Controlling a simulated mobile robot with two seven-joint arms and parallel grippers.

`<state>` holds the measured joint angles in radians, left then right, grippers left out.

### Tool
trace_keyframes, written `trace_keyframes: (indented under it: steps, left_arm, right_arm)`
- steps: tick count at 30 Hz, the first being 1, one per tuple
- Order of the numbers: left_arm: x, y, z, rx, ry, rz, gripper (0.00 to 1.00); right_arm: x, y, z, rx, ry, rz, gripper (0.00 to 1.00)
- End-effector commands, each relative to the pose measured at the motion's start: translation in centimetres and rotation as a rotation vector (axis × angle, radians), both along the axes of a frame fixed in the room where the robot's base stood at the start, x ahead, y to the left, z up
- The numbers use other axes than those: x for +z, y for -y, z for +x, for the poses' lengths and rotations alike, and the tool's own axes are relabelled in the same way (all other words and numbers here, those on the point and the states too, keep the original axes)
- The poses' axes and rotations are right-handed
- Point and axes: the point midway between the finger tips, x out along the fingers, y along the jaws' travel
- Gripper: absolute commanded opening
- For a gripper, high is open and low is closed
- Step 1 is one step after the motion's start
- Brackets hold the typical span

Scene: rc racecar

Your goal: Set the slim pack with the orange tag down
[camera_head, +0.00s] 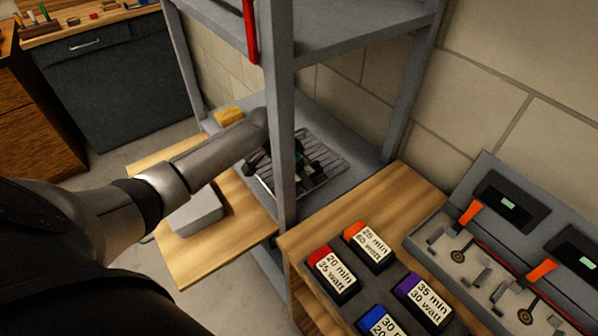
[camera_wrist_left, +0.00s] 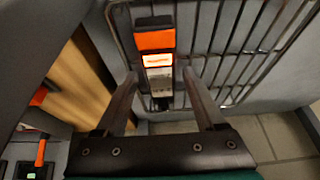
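The slim pack (camera_wrist_left: 155,62) with an orange end and a white-and-orange label lies against a wire rack in the left wrist view. My left gripper (camera_wrist_left: 162,75) has its two fingers apart, with the pack between and just beyond their tips. A gap shows at the right finger; contact at the left one is unclear. In the head view my left arm reaches to the wire rack (camera_head: 325,165) on the grey shelf, and my left gripper (camera_head: 262,162) is partly hidden behind a shelf post. Small dark things on the rack are hard to make out. My right gripper is not in view.
The grey shelf post (camera_head: 283,130) stands close to my left gripper. A yellow block (camera_head: 229,116) lies on the shelf. A wooden table (camera_head: 305,245) carries colour-tagged label blocks (camera_head: 370,247) beside a grey charger unit (camera_head: 470,250) with orange levers. A grey box (camera_head: 196,214) sits on a wooden board.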

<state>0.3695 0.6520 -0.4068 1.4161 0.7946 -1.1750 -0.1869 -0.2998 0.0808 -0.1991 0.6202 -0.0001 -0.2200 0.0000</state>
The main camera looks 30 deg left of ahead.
Motion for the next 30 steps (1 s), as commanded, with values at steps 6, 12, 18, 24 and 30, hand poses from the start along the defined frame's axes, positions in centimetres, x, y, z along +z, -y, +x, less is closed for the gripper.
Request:
trace_keyframes:
  steps: [6, 12, 18, 24, 30]
  left_arm:
    - [0.0, 0.0, 0.0, 0.000, 0.000, 0.000, 0.72]
    - [1.4, -0.2, -0.4, 0.000, 0.000, 0.001, 0.72]
    - [4.7, -0.8, -1.6, -0.002, 0.003, 0.003, 0.72]
    - [8.2, -1.3, -2.9, -0.001, 0.002, 0.002, 0.72]
    - [10.6, -1.7, -3.9, 0.000, 0.000, 0.001, 0.72]
  right_arm:
    - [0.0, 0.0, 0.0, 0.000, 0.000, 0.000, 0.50]
    - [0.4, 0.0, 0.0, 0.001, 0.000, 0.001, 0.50]
    - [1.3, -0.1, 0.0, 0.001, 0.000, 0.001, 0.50]
    - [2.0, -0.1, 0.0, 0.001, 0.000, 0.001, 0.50]
    - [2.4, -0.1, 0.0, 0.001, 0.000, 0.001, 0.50]
